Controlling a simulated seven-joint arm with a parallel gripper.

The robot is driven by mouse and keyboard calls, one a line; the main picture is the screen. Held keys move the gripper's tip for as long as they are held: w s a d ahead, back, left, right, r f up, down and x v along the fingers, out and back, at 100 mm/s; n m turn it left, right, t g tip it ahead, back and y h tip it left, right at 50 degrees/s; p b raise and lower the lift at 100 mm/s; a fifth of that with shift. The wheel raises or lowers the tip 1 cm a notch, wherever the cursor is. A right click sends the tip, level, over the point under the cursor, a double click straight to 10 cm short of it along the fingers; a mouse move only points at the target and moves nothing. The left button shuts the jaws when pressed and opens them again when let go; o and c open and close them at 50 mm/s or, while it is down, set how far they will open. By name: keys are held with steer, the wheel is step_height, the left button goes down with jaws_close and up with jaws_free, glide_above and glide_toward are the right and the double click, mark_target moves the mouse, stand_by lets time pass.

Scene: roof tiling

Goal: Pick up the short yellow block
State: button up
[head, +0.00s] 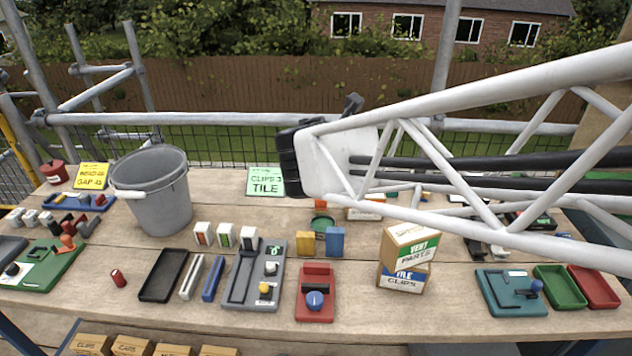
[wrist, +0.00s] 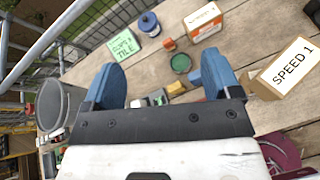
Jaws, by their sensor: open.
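A short yellow block (head: 304,243) stands on the wooden table in the head view, just left of a taller blue block (head: 335,241). In the wrist view the yellow block (wrist: 176,89) shows between my fingers, partly cut off by the gripper body. My gripper (wrist: 162,82) is open and empty, its two blue fingers spread wide, above and apart from the block. In the head view my fingers cannot be made out; my arm reaches in from the right.
A green round tin (wrist: 180,63) lies just beyond the yellow block. A grey bucket (head: 162,190) stands to the left. Stacked boxes (head: 408,247) stand to the right. A grey tray (head: 243,292) and a red fixture (head: 315,281) lie in front.

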steer(key=a+f+n+y, duration=0.2)
steer(key=a+n, duration=0.3)
steer(key=a, duration=0.1)
steer(key=t, duration=0.1)
glide_toward(305, 234)
steer(key=x, duration=0.3)
steer(key=shift+f, duration=0.15)
steer(key=shift+w, duration=0.15)
steer(key=shift+x, duration=1.2)
steer(key=shift+w, duration=0.1)
steer(key=shift+x, duration=2.5)
steer(key=shift+c, duration=0.5)
